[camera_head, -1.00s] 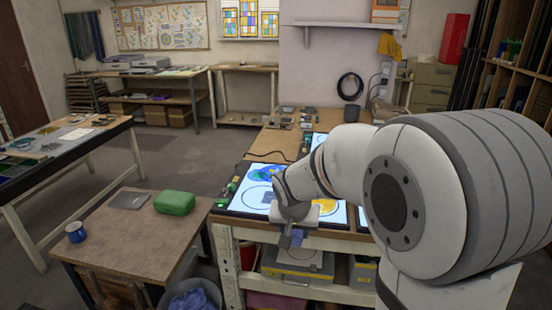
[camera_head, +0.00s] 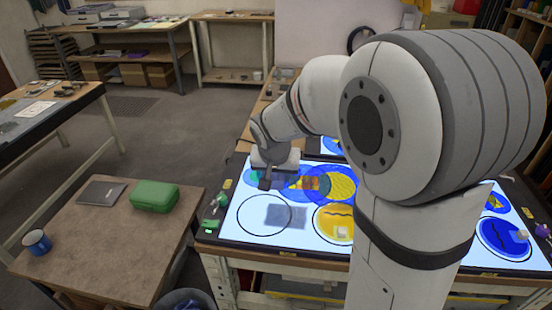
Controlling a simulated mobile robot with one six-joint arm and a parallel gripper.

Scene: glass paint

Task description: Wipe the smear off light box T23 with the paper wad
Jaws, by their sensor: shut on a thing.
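A lit light box (camera_head: 240,239) with black circles and blue and yellow painted discs lies on the bench in front of me. Its label is too small to read, so I cannot tell whether it is T23. A grey-blue smear (camera_head: 287,215) lies on its bright face, partly across the left circle. My gripper (camera_head: 265,184) is above the far left part of this box, beside the blue disc. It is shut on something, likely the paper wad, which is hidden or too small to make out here. I cannot tell whether it touches the glass.
Another lit box (camera_head: 475,247) shows at right, partly behind my arm, and one (camera_head: 331,146) farther back. A small white block (camera_head: 342,232) sits on the yellow disc. At left, a low table (camera_head: 101,235) holds a green case (camera_head: 154,196) and a blue mug (camera_head: 37,242).

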